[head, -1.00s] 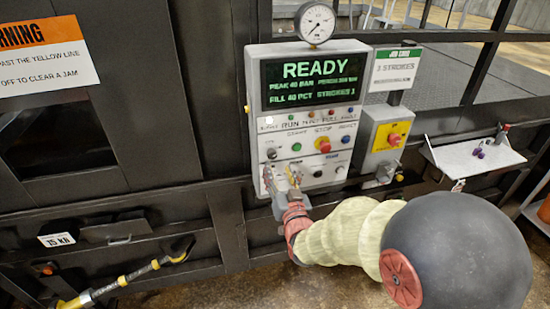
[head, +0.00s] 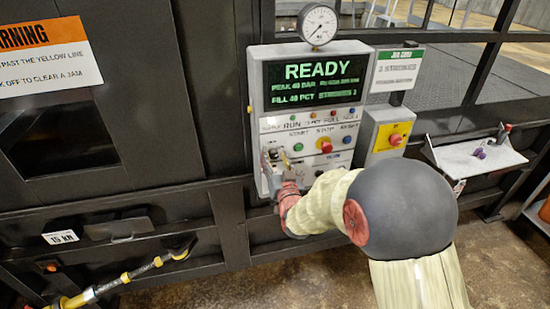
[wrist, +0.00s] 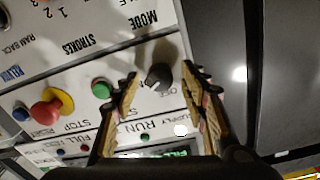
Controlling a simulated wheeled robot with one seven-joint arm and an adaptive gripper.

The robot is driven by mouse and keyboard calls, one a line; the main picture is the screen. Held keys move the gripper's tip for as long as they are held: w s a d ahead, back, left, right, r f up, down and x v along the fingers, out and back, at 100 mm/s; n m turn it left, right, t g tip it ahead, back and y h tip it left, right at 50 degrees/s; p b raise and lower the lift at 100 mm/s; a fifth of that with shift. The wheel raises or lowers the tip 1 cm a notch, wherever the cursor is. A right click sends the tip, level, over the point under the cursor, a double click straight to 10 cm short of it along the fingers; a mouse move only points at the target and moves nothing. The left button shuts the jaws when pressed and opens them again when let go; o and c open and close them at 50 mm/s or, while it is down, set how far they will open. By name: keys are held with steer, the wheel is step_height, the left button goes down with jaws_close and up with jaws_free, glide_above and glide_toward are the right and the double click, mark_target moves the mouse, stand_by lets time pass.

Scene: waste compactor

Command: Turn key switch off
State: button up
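The key switch shows in the wrist view as a dark knob (wrist: 159,77) on the light grey control panel, with "OFF" lettering beside it. My gripper (wrist: 161,86) is open, with one finger on each side of the knob and visible gaps to it. Contact with the knob or panel cannot be made out. In the head view my gripper (head: 276,163) is at the left side of the control panel (head: 254,122), around the switch's place, and hides most of it. The panel's screen (head: 314,82) reads READY.
A red stop button (head: 326,146) on a yellow ring and a green start button (head: 298,147) sit close right of my gripper. A side box (head: 380,137) with another red button stands farther right, then a small shelf (head: 470,158). A yellow-black tool (head: 125,278) is at lower left.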

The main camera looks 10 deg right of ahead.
steer(key=shift+c, duration=1.1)
steer(key=c, duration=0.8)
jaws_close()
steer(key=shift+f+n+b, duration=0.1)
steer(key=shift+n+b, duration=0.2)
steer(key=shift+b, duration=0.3)
steer(key=n+b, duration=0.2)
steer(key=b, duration=0.2)
steer(key=shift+f+n, duration=0.2)
steer(key=shift+n, duration=0.2)
steer(key=n+b, duration=0.2)
steer(key=b, duration=0.2)
steer(key=shift+n, duration=0.3)
steer(key=n+b, duration=0.2)
steer(key=b, duration=0.1)
steer(key=shift+n, duration=0.4)
steer(key=n+b, duration=0.3)
steer(key=shift+r+b, duration=0.15)
steer(key=shift+b, duration=0.25)
steer(key=shift+a+r+n, duration=0.1)
steer(key=shift+n, duration=0.2)
